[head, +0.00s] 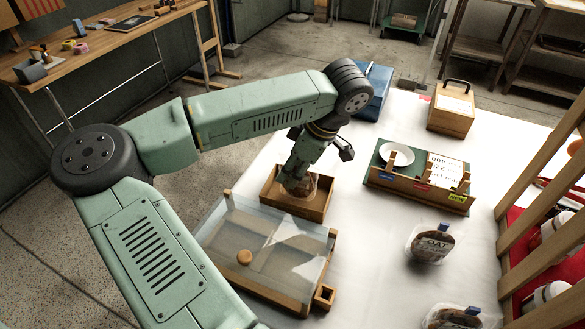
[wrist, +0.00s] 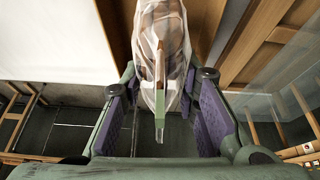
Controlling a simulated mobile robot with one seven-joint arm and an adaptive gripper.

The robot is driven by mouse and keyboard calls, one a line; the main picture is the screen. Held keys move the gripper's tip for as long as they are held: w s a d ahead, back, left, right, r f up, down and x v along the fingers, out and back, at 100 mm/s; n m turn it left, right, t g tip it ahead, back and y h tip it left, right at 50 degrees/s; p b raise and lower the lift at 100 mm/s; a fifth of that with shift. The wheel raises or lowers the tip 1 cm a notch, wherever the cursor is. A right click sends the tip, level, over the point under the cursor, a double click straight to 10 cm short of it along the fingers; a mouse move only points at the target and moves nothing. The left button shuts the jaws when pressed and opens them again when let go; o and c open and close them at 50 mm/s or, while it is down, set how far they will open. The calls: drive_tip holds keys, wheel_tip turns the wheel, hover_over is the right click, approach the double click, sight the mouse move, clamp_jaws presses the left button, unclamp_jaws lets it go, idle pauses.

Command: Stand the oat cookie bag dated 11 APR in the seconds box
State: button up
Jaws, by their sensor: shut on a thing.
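My gripper (head: 297,178) is low over an open wooden box (head: 322,213) in the middle of the white table. It is shut on a clear bag with brownish contents (wrist: 178,75), which stands between the purple finger pads in the wrist view. In the head view the held bag (head: 305,188) is inside or just above the box; I cannot tell whether it touches the floor. Its label and date are not readable. Another clear bag, marked OAT (head: 431,245), stands at the right of the table, and a similar bag (head: 452,318) is at the bottom edge. Their dates are too small to read.
A clear-lidded wooden case (head: 215,235) lies in front of the box, with a round knob. A wooden rack with a white dish and card (head: 430,197) stands to the right. A handled wooden box (head: 451,110) and a blue box (head: 373,90) are behind. A slatted shelf borders the right.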

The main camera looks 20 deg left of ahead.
drive_tip(key=shift+f+b, duration=0.6)
drive_tip(key=shift+b, duration=0.05)
drive_tip(key=o, duration=0.9)
drive_tip(key=shift+c, duration=0.2)
drive_tip(key=shift+r+p, duration=2.65)
drive_tip(key=shift+r, duration=2.45)
